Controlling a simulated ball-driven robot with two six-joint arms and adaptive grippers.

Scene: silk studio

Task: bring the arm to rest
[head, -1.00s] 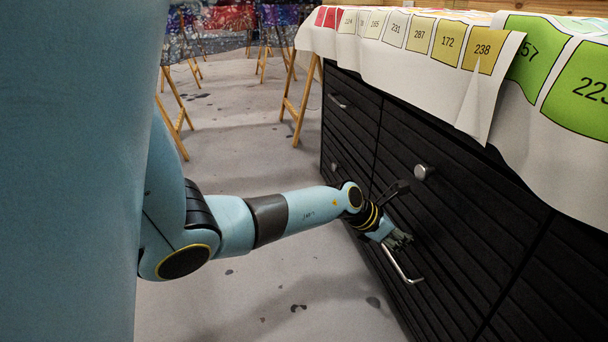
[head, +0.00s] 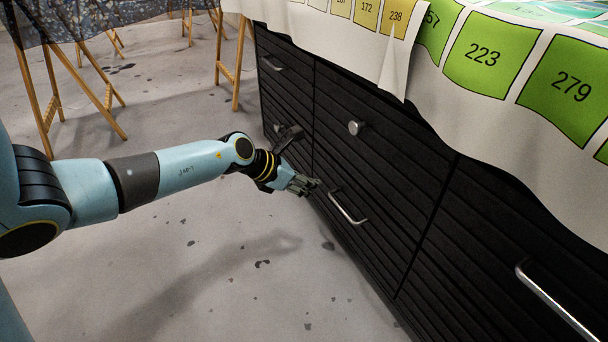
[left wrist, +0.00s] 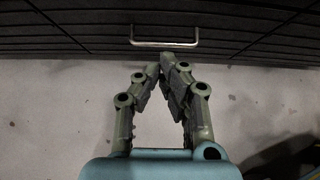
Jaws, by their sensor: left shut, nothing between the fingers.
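My left arm reaches in from the left in the head view. Its left gripper (head: 308,185) is at the front of the black cabinet (head: 390,190), close to a silver bar handle (head: 348,208). In the left wrist view the gripper's fingertips (left wrist: 168,62) meet, with nothing between them. The same handle (left wrist: 164,43) shows just beyond the tips, apart from them as far as I can tell. My right gripper is not in view.
Cloths with numbered colour squares (head: 483,55) hang over the cabinet top. A round knob (head: 355,128) and another bar handle (head: 555,300) stick out from its front. Wooden easel legs (head: 75,90) stand at the back left. The grey floor (head: 200,270) beside the cabinet is clear.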

